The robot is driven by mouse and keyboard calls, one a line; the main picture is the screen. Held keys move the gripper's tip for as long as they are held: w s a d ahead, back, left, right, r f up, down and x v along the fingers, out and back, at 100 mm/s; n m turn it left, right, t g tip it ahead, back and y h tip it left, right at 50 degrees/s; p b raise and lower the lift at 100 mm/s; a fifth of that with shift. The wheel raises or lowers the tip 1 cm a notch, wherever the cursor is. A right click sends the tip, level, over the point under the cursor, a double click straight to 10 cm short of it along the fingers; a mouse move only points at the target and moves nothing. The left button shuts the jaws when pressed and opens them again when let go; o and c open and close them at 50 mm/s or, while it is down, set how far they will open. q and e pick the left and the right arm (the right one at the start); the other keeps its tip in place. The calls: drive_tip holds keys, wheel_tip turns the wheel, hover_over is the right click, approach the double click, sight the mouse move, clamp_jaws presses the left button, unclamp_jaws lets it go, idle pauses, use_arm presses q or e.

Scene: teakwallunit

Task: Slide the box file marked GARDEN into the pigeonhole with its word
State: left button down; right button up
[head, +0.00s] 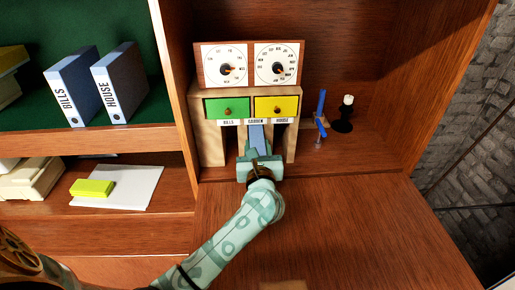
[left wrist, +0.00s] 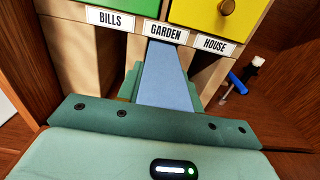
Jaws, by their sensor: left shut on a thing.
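A blue-grey box file (head: 257,137) is between the fingers of my left gripper (head: 258,153), which is shut on it. In the left wrist view the file (left wrist: 167,80) runs into the middle pigeonhole, under the label GARDEN (left wrist: 166,31). Its far end is hidden inside or beneath the label strip, and its own word is not visible. The small wooden cabinet (head: 209,145) has labels BILLS, GARDEN and HOUSE over its pigeonholes. The side pigeonholes look empty. My right gripper is not in view.
Files marked BILLS (head: 74,88) and HOUSE (head: 119,84) stand on the green-backed shelf at left. A blue-handled object (head: 321,115) and a black candlestick with a candle (head: 345,115) stand right of the cabinet.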

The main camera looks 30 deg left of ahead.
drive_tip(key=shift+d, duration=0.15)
use_arm(q)
drive_tip(key=shift+w+a, duration=0.15)
drive_tip(key=shift+w, duration=0.05)
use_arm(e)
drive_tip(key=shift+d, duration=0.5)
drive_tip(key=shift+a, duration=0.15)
use_arm(q)
drive_tip(key=shift+w, duration=0.1)
drive_tip(key=shift+w+a, duration=0.1)
drive_tip(key=shift+a, duration=0.05)
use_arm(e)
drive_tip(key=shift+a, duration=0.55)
use_arm(q)
drive_tip(key=shift+w, duration=0.1)
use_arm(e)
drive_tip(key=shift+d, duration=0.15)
use_arm(q)
drive_tip(key=shift+a, duration=0.1)
drive_tip(key=shift+w, duration=0.1)
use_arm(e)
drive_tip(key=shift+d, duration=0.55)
